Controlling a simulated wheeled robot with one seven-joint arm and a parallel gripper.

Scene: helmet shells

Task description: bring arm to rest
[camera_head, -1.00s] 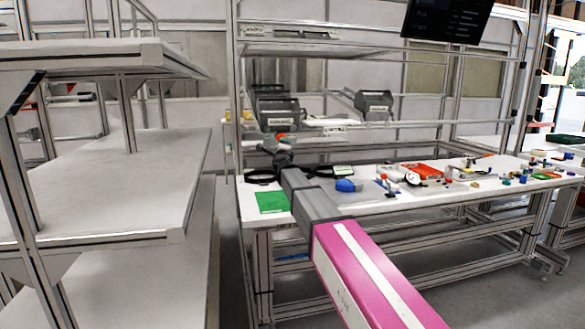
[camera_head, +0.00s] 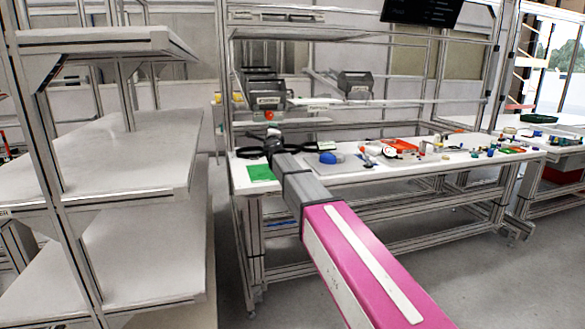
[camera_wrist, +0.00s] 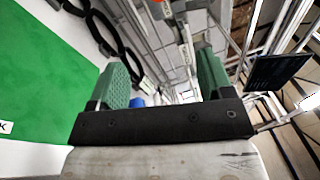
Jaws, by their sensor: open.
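My pink and grey arm reaches from the lower right of the head view toward the workbench (camera_head: 350,178). In the wrist view my gripper (camera_wrist: 160,85) shows two green ridged fingers set wide apart on a black bar. It is open and nothing is between the fingers. In the head view the gripper's end is small and dark near the bench's back left, and its fingers cannot be made out there. A green sheet (camera_head: 260,173) lies on the bench to the left of my arm and fills the left of the wrist view (camera_wrist: 40,75).
A blue helmet shell (camera_head: 328,158) lies on the bench just right of my arm. Small parts and an orange tray (camera_head: 401,146) are farther right. Grey bins (camera_head: 265,101) stand on a rack behind. A tall shelf unit (camera_head: 130,150) is at left. A dark screen (camera_head: 420,10) hangs above.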

